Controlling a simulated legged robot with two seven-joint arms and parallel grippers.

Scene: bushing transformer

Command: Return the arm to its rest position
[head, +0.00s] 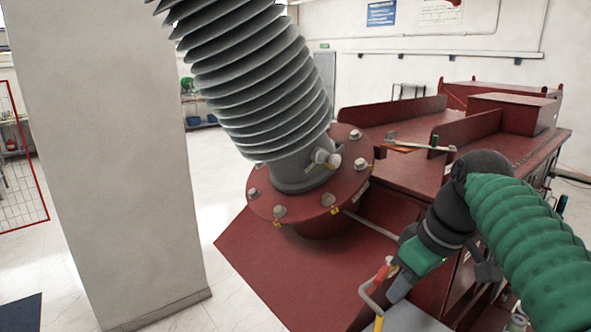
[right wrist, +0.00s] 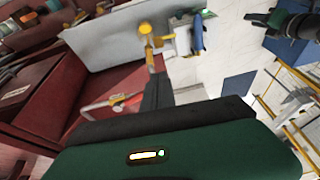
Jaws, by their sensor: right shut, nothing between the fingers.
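My right arm comes in from the right in the head view, with a green ribbed sleeve and a dark bent joint. Its right gripper (head: 396,288) points down and left, in front of the red transformer body (head: 300,275). In the right wrist view the dark fingers of the right gripper (right wrist: 156,86) are together, with nothing between them. They overlap a light grey panel (right wrist: 120,38) with yellow fittings in the picture; I cannot tell whether they touch it.
A grey ribbed bushing (head: 250,75) stands tilted on a round red bolted flange (head: 285,212). A wrench-like tool (head: 410,146) lies on the red top. A pale pillar (head: 105,150) stands at left. Red and yellow handles (head: 375,282) show beside my right gripper.

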